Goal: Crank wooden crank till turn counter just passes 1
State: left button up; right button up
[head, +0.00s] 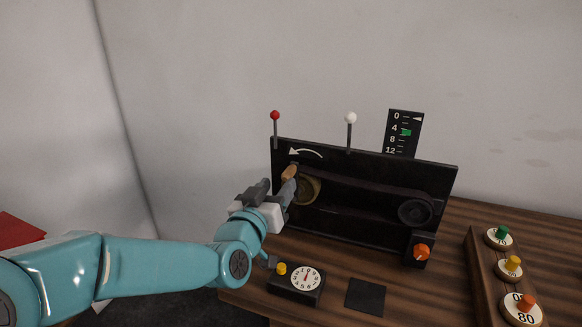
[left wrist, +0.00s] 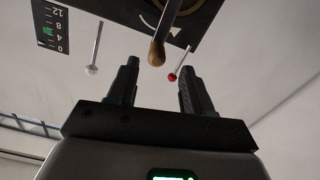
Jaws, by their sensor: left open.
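The wooden crank handle (head: 290,172) sticks out from the left part of the black dynamo panel (head: 345,235), below a white curved arrow. In the left wrist view the handle (left wrist: 157,52) shows just past the fingertips, between them in the picture. My left gripper (head: 279,190) is open close to the handle; whether it touches cannot be told. The brass-coloured wheel (head: 308,190) behind it is partly hidden by the gripper. A round white dial (head: 306,277) in a black box, likely the turn counter, has its needle roughly upward; its numbers are too small to read surely.
A red-knobbed lever (head: 275,116) and a white-knobbed lever (head: 350,118) rise above the panel. A scale (head: 404,132) with a green mark stands behind. An orange knob (head: 421,252) sits lower right. A wooden rack (head: 478,265) with coloured pegs stands at right.

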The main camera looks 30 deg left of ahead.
aim_at(291, 171)
pick_arm(q)
jog(key=x, duration=0.2)
jog(key=p+x, duration=0.1)
jog(key=x, duration=0.4)
jog(key=shift+w+d, duration=0.15)
jog(key=shift+d, duration=0.15)
jog(key=shift+w+a+p, duration=0.25)
jog(key=shift+p, duration=0.1)
jog(key=shift+w+d, duration=0.15)
jog(key=shift+w, duration=0.15)
jog(key=shift+s, duration=0.15)
grip_shut()
